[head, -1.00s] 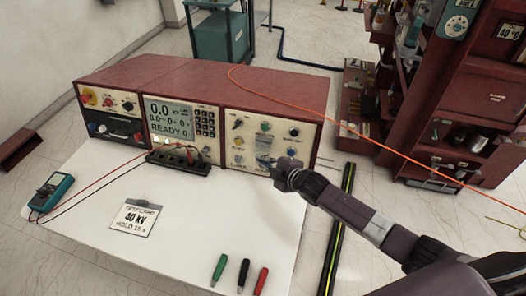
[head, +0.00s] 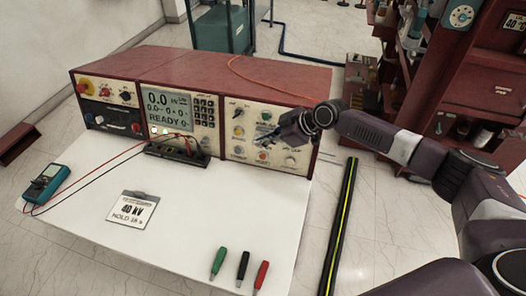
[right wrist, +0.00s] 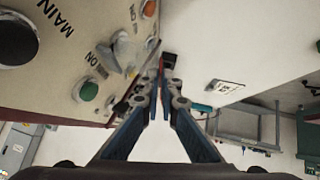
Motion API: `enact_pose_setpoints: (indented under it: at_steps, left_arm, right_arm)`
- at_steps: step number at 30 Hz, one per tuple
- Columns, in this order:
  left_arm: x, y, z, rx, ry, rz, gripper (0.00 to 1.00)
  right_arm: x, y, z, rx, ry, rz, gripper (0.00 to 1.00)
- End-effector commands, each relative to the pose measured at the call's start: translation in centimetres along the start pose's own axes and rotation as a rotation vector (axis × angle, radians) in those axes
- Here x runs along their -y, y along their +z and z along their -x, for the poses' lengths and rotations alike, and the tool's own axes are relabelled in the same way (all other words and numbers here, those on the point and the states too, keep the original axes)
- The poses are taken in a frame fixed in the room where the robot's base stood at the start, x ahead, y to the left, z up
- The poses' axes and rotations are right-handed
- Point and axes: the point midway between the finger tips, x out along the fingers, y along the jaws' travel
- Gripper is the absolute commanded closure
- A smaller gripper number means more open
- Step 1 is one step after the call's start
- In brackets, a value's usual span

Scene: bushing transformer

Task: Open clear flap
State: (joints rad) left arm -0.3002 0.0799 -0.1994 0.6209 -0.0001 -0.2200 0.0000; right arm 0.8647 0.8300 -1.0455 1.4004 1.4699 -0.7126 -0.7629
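The control panel (head: 245,150) is the cream right-hand face of the red console, with several knobs and lamps. My right gripper (head: 266,141) reaches in from the right in front of it and hides part of its middle. In the right wrist view the two fingers (right wrist: 163,80) come together at their tips, with no object clearly held. A pale, see-through shape (right wrist: 127,50), likely the clear flap over a switch, stands on the panel just left of the fingertips. I cannot tell whether the fingers touch it. My left gripper is not in view.
A green button (right wrist: 88,91) and an orange lamp (right wrist: 149,8) sit near the fingers. A black terminal block (head: 177,152), a teal multimeter (head: 46,182), a test card (head: 132,207) and three screwdriver-like tools (head: 242,268) are on the white table (head: 180,228).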

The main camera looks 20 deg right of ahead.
Motion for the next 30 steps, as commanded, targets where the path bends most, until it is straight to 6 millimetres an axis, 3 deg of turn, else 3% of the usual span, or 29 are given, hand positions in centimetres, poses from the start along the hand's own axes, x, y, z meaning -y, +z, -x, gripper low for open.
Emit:
enact_pose_setpoints:
  at_steps: [1,9,21,30]
  left_arm:
    - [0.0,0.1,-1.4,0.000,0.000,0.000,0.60]
    - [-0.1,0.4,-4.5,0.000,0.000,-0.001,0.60]
    - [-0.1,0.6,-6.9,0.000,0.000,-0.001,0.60]
    - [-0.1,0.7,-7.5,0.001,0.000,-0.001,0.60]
  right_arm:
    - [-0.2,0.3,-0.3,-0.002,-0.026,-0.031,1.00]
    - [-1.3,-0.9,0.6,-0.007,-0.203,-0.208,1.00]
    - [-2.3,-1.7,1.4,-0.004,-0.357,-0.359,1.00]
    - [-2.7,-1.8,1.7,0.000,-0.404,-0.405,1.00]
